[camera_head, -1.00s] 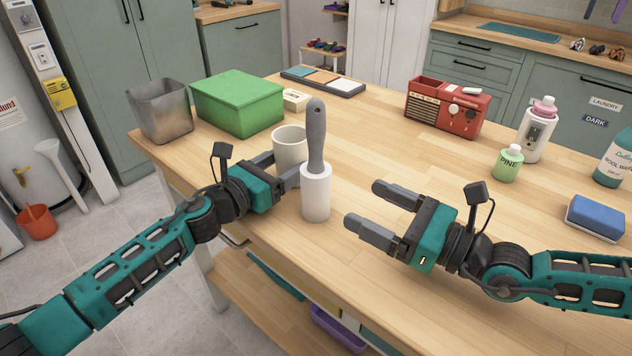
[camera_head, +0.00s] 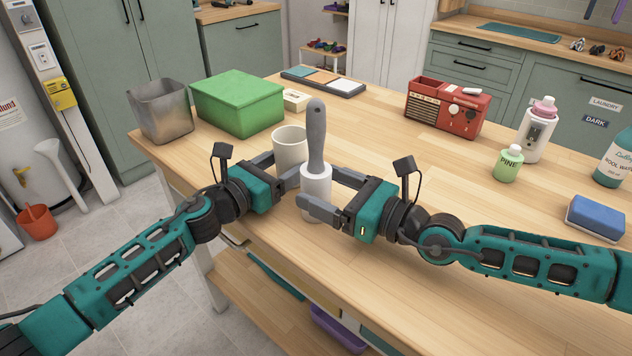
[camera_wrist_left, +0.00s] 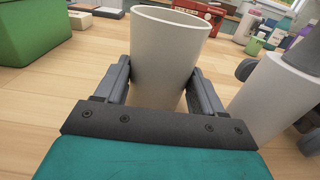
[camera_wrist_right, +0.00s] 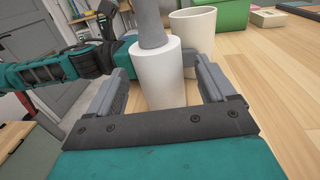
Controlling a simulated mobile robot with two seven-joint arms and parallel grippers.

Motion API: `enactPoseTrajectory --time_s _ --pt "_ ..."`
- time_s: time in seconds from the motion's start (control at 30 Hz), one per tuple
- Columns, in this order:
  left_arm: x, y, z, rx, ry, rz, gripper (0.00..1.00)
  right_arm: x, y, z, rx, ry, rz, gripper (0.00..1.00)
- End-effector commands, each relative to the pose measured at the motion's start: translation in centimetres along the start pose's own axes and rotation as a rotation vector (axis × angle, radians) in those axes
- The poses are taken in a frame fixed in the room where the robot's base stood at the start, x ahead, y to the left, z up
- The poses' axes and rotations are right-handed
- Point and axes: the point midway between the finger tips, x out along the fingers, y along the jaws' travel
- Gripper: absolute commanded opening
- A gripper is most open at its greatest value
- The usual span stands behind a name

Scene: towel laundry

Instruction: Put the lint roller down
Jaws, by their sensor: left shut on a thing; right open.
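The lint roller (camera_head: 316,142) stands upright on the table near its front edge, white roll down and grey handle up. My right gripper (camera_head: 326,192) is open with its fingers on either side of the white roll. In the right wrist view the roll (camera_wrist_right: 160,75) sits between the fingers; I cannot tell whether they touch it. My left gripper (camera_head: 281,170) is shut on a white cup (camera_head: 290,143), which is just behind and left of the roller. The cup also fills the space between the fingers in the left wrist view (camera_wrist_left: 165,60).
A green box (camera_head: 238,102) and a grey metal bin (camera_head: 161,110) stand at the back left. A red radio (camera_head: 447,108), a green bottle (camera_head: 508,163) and a blue sponge (camera_head: 596,217) are to the right. The middle of the table (camera_head: 420,165) is clear.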

Motion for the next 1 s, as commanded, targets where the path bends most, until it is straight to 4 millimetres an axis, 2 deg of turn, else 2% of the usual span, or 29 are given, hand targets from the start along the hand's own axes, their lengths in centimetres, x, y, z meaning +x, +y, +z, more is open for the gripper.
enactPoseTrajectory --time_s 0.1,0.2,0.47,1.0 --pt "0.0 0.0 0.1 0.0 -0.001 0.0 0.35 1.6 0.0 0.0 0.001 -0.001 0.0 0.83" --pt "0.0 0.0 0.1 0.0 -0.001 0.0 0.35 2.1 0.0 0.0 0.0 0.001 -0.001 0.83" --pt "0.0 0.0 0.1 0.0 -0.001 0.0 0.35 2.2 0.0 0.0 0.0 0.001 -0.001 0.83" --pt "0.0 0.0 0.1 0.0 -0.001 0.0 0.35 2.2 0.0 0.0 0.0 0.0 -0.001 0.31"
